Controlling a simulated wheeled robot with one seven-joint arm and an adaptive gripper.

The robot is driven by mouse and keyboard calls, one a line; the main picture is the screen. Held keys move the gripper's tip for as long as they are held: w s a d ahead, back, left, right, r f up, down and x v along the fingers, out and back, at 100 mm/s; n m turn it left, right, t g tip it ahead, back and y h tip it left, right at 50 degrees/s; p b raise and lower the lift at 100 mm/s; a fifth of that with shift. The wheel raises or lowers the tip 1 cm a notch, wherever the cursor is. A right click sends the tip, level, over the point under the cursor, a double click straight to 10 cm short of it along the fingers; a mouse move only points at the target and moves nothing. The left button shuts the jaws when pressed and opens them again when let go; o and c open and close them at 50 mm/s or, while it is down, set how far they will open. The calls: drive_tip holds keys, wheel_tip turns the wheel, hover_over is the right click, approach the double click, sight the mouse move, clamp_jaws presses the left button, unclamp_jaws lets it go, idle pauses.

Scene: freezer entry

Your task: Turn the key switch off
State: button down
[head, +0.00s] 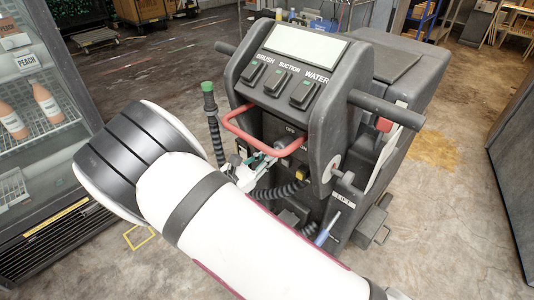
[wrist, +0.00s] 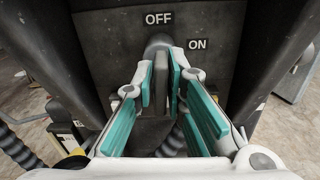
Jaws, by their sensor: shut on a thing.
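The key switch (wrist: 160,70) is a grey knob with a flat upright grip on the dark panel of a floor-cleaning machine (head: 410,72). In the wrist view, the OFF label (wrist: 158,19) is right above it and the ON label (wrist: 198,44) is to its upper right. The grip looks about upright, roughly in line with OFF; its exact angle is partly hidden by the fingers. My gripper (wrist: 161,80), with teal pads, is shut on the grip from both sides. In the head view, my gripper (head: 262,158) reaches under the red handle, and the switch is hidden.
A red loop handle (head: 240,128) crosses just above my gripper. Black corrugated hoses (head: 283,190) hang close below it. BRUSH, SUCTION and WATER switches (head: 278,82) sit on top. A glass-door freezer (head: 40,130) stands at left; open floor lies to the right.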

drive_tip(key=shift+s+d+f+n, duration=0.1)
drive_tip(key=shift+s+f+n, duration=0.1)
drive_tip(key=shift+n, duration=0.3)
drive_tip(key=c, duration=1.7)
unclamp_jaws()
drive_tip(key=shift+w+r, duration=0.1)
drive_tip(key=v, duration=1.2)
